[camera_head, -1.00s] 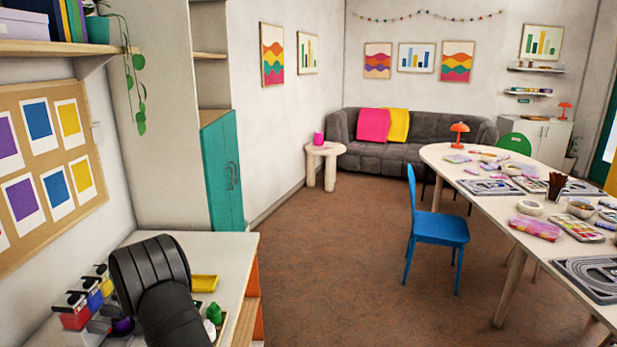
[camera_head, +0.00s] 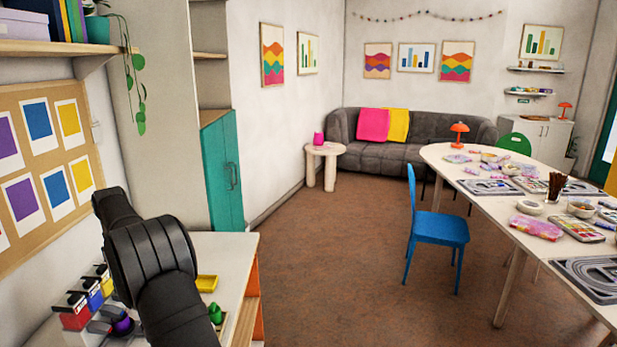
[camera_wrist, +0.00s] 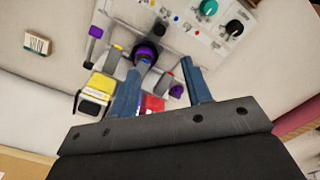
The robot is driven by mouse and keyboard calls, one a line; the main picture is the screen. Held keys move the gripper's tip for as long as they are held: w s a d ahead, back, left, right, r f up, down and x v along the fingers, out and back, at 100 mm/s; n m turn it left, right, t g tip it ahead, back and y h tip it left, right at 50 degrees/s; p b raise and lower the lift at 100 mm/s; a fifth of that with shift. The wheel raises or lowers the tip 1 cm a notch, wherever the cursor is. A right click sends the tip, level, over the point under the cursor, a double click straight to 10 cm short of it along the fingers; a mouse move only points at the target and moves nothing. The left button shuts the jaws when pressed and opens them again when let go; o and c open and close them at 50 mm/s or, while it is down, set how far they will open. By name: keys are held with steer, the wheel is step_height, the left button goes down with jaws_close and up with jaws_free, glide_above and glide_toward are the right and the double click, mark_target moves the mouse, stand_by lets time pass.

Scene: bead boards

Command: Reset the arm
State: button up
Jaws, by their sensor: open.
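My gripper (camera_wrist: 164,66) is open in the wrist view, its two blue-grey fingers apart with nothing held between them. A purple round piece (camera_wrist: 147,49) shows just beyond the left fingertip; it appears apart from the fingers, though the depth is hard to tell. In the head view my dark arm rises over the left worktable (camera_head: 228,260), and my fingers are hidden there.
A shelf (camera_head: 60,46) overhangs the upper left. The floor (camera_head: 330,260) right of the worktable is open.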

step_height(320, 180, down, 17)
steer(key=shift+s+f, duration=0.1)
steer(key=s, duration=1.4)
steer(key=shift+s+r, duration=0.35)
step_height(320, 180, up, 17)
steer(key=shift+w+r, duration=0.15)
steer(key=shift+c, duration=0.3)
